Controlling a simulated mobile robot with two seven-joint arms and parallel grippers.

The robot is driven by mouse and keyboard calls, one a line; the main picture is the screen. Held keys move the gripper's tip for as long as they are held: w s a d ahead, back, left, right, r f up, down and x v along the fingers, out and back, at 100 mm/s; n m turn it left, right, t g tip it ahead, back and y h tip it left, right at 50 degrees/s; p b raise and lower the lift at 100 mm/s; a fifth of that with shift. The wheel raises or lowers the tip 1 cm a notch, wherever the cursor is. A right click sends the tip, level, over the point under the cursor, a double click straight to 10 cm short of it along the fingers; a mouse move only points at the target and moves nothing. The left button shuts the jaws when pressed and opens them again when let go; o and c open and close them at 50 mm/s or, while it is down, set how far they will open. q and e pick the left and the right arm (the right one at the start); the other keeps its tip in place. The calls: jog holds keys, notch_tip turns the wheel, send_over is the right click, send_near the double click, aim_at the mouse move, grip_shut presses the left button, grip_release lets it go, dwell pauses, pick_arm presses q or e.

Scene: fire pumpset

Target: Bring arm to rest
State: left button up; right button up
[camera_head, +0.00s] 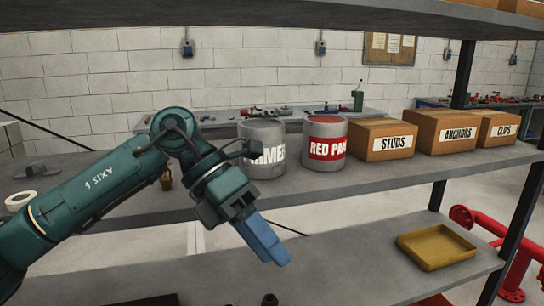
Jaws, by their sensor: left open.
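My left arm comes in from the left, green with "AXIS 5" lettering. My left gripper (268,243) has blue fingers that point down and to the right, in front of the shelf edge. It is open, though the fingers overlap from this side. I see nothing held between them. The gripper hangs in front of and below a grey primer can (262,135), apart from it as far as I can tell. My right gripper is not in view.
A red paint can (325,150) and cardboard boxes marked studs (383,155), anchors (440,145) and clips (502,133) stand on the upper shelf. A yellow tray (435,247) lies on the lower shelf, right. A white tape roll (19,201) sits left, behind my arm.

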pick_arm(q)
jog(key=s+d+n+g+h, duration=0.2)
jog(key=s+d+g+h, duration=0.15)
jog(key=d+h, duration=0.35)
jog(key=w+a+f+n+t+y, duration=0.1)
jog(key=w+a+f+n+t, duration=0.25)
jog(key=f+n+t, duration=0.55)
jog(key=w+a+f+n+t, duration=0.2)
jog(key=a+n+t, duration=0.2)
jog(key=n+t, duration=0.65)
jog(key=w+a+f+n+t+y, duration=0.1)
jog(key=w+a+f+n+t, duration=0.15)
jog(key=f+n+t, duration=0.75)
jog(key=s+a+f+n+g+y, duration=0.5)
jog(key=s+f+n, duration=0.1)
jog(key=f, duration=0.3)
jog(key=s+a+f+n+g+y, duration=0.4)
jog(key=s+a+f+n+g, duration=0.1)
jog(key=s+f, duration=0.4)
jog(key=shift+s+a+f+n+g+y, duration=0.15)
jog(key=shift+a+f+n+g+y, duration=0.2)
jog(key=shift+f+n+g, duration=0.6)
